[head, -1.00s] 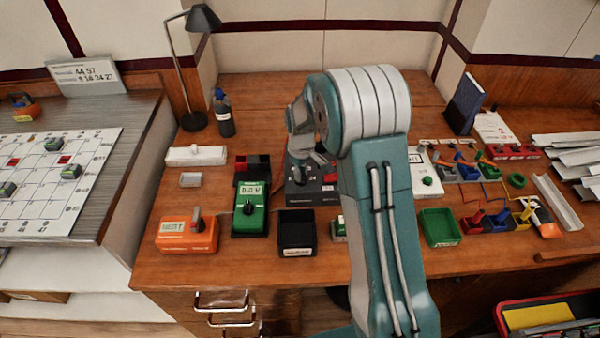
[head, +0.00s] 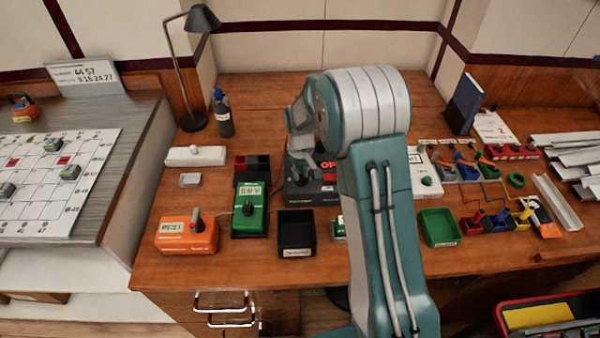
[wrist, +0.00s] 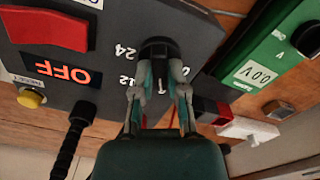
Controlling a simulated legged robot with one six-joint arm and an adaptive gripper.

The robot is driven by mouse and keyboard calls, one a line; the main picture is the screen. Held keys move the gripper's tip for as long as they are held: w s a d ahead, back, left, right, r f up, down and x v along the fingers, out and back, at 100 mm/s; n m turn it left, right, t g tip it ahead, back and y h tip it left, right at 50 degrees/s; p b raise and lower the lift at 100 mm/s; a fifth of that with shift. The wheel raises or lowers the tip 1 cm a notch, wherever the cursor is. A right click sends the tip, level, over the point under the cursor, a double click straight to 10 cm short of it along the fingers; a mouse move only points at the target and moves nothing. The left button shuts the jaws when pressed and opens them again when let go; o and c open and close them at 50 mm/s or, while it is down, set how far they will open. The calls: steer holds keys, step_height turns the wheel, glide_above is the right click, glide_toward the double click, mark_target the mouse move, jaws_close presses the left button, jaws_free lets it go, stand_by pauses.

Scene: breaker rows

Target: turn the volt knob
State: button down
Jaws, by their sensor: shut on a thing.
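The volt knob (wrist: 157,47) is a black round knob on the dark supply box (wrist: 110,60), with the numbers 24 and 12 printed near it. In the wrist view my gripper (wrist: 160,76) has its two grey fingers on either side of the knob, shut on it. The box shows a lit orange OFF display (wrist: 62,70), a red switch (wrist: 45,28) and a yellow reset button (wrist: 31,97). In the head view the box (head: 298,192) is partly hidden behind my arm, and the knob cannot be made out there.
A green meter (head: 250,212) reading about 0.0 V stands left of the box, with an orange device (head: 186,236) farther left. A black bin (head: 296,232) lies in front. Coloured terminals and a green bin (head: 440,228) are right.

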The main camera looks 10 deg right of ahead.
mark_target(301, 174)
steer(key=shift+s+f, duration=0.15)
steer(key=shift+s, duration=0.05)
steer(key=c, duration=0.7)
jaws_free()
steer(key=shift+o, duration=0.2)
steer(key=shift+w, duration=0.1)
steer(key=shift+r, duration=0.35)
step_height(301, 174, up, 11)
steer(key=shift+r, duration=0.2)
